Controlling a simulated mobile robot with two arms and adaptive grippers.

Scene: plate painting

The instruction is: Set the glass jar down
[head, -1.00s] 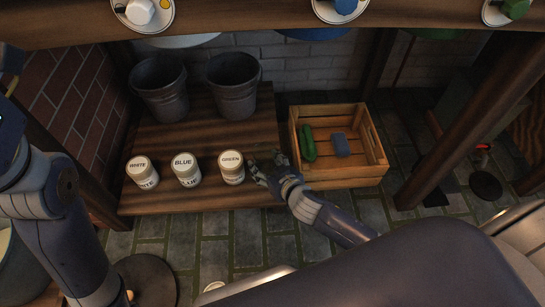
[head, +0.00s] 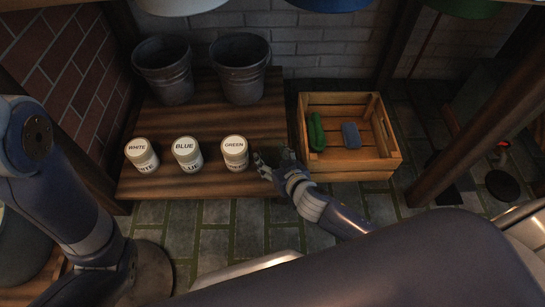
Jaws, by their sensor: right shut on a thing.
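My right gripper (head: 273,162) is low at the right end of the wooden shelf, just right of the jar labelled GREEN (head: 235,153). Its fingers stand apart, shut on the glass jar, whose clear body hardly shows between them. I cannot tell whether the glass jar touches the shelf (head: 215,183). My left arm comes in at the left edge, but its gripper is out of view.
Jars labelled BLUE (head: 187,154) and WHITE (head: 141,155) stand left of the GREEN one. Two dark buckets (head: 164,70) (head: 239,68) stand behind. A wooden crate (head: 350,166) on the right holds a green item (head: 316,132) and a blue block (head: 351,134).

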